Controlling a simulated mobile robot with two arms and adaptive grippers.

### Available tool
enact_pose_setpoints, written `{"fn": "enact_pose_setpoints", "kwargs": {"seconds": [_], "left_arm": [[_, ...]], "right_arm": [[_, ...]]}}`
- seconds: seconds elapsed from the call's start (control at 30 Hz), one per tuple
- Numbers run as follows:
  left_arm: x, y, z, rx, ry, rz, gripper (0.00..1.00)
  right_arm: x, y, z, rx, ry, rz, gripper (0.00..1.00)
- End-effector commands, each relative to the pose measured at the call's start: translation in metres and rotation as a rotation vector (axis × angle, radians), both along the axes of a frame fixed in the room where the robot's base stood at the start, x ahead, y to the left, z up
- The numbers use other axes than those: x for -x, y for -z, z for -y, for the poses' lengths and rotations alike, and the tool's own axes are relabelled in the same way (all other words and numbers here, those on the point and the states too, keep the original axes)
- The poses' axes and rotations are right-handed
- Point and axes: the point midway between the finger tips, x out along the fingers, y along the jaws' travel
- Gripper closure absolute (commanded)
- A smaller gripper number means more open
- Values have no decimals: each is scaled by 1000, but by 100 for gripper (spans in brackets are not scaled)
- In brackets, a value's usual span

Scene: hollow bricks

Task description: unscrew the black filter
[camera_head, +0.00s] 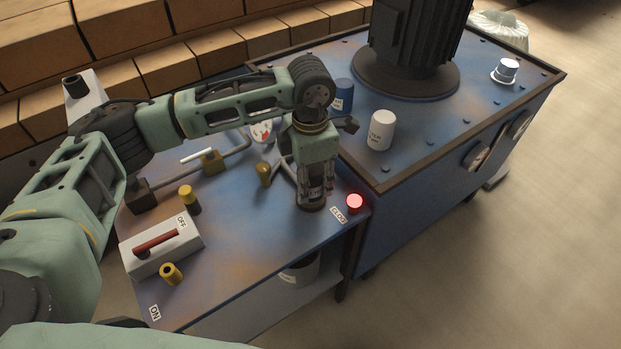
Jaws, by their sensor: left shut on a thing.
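My left gripper (314,186) points straight down near the right edge of the blue workbench. It is shut on a dark cylinder, the black filter (311,204), which stands upright. The fingers hide most of the filter's upper part, and I cannot tell whether it has turned or lifted from its seat. My right gripper is not in view.
A red lamp (355,203) glows beside the filter. A switch box (162,245) sits at front left. White (381,130) and blue (343,97) canisters stand on the blue cabinet (440,125). A bucket (300,268) is below.

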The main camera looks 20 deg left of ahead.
Motion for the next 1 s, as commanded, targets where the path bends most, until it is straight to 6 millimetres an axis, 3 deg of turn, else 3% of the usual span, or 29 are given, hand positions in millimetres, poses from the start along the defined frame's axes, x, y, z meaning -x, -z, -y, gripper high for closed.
{"fn": "enact_pose_setpoints", "kwargs": {"seconds": [0.3, 0.57, 0.87, 1.0], "left_arm": [[-1, -1, 0, 1, -28, 5, 100], [-1, -1, 0, 1, -250, 3, 100], [-1, -1, -1, 1, -273, 4, 100], [0, -1, -1, 1, -383, 4, 100]], "right_arm": [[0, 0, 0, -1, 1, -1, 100], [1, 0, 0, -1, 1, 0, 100], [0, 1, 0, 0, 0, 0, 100], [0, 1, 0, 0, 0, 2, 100]]}}
